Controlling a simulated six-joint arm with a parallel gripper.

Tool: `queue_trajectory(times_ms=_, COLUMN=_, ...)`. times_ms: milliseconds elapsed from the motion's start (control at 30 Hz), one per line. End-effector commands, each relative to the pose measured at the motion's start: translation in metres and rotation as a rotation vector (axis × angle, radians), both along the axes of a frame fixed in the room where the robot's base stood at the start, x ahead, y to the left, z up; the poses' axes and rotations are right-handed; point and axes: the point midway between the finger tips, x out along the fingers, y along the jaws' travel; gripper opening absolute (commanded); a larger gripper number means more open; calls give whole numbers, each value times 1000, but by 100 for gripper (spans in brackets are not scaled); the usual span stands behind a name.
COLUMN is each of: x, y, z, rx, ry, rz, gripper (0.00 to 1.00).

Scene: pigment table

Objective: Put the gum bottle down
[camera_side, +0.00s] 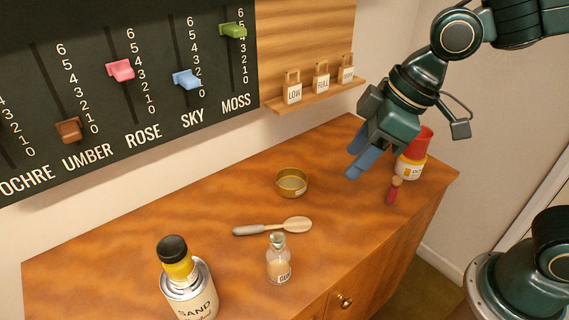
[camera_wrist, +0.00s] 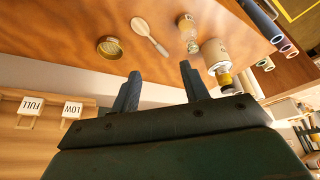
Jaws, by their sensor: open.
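The gum bottle (camera_side: 279,265) is a small clear glass bottle with a pale filling and a partly readable label. It stands upright on the wooden cabinet top (camera_side: 120,250), near its front edge. It also shows near the top of the wrist view (camera_wrist: 188,32). My gripper (camera_side: 358,165) is open, with blue fingers pointing down, above the right part of the top and well apart from the bottle. In the wrist view nothing is between my fingertips (camera_wrist: 160,72).
A spoon (camera_side: 262,228) lies just behind the bottle, and a brass bowl (camera_side: 292,182) stands farther back. A SAND can (camera_side: 190,297) with a yellow, black-topped container is at left. A red-topped jar (camera_side: 416,145) and a small red wooden-topped item (camera_side: 393,192) are near my gripper.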

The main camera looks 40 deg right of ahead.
Motion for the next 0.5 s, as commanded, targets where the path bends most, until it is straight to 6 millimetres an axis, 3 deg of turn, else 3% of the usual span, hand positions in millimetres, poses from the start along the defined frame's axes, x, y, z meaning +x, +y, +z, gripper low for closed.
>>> queue_trajectory(times_ms=200, x=-30, y=-58, z=20, rx=9, ry=-26, rz=-225, gripper=45)
queue_trajectory(times_ms=500, x=-81, y=-116, z=30, rx=32, ry=-55, rz=-523, gripper=45)
